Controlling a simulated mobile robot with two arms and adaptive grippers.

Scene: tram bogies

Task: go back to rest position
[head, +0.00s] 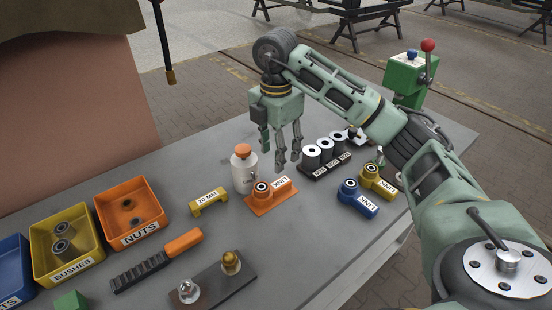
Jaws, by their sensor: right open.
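My right gripper (281,155) hangs from its arm, which comes in from the right. It points down above the grey table (330,240), with its fingers apart and nothing between them. In the picture it is just above the orange link block (268,199) and right of the white bottle with an orange cap (243,170). It seems clear of both, though the exact height is hard to tell. My left gripper is not in view.
A green box with a red-knobbed lever (404,78) stands behind. Bins of bushes (64,249) and nuts (129,212) sit left.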

